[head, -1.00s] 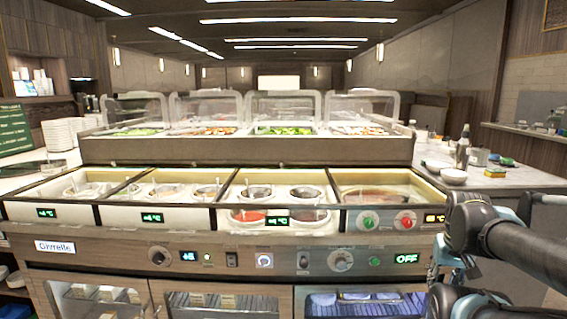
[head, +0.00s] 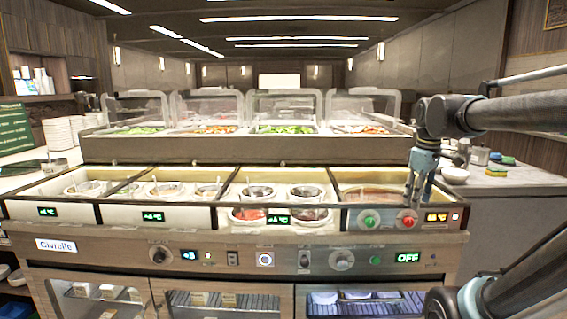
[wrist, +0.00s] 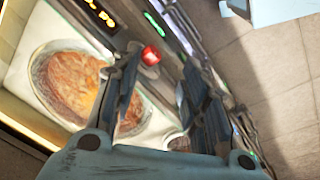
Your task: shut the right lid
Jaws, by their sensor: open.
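A row of clear covers stands along the raised back shelf. The rightmost clear cover (head: 364,104) stands upright above a food tray. The right front well (head: 372,192) is uncovered and holds reddish-brown sauce, which also shows in the wrist view (wrist: 72,85). I cannot tell whether this well has a separate lid. My gripper (head: 414,202) points down at the right end of the front counter, in front of the well's right part. In the wrist view my gripper (wrist: 162,68) has its two fingers apart with nothing between them.
A red button (head: 407,222) and a green button (head: 369,222) sit on the panel below the well; the red button (wrist: 151,55) is near my fingers.

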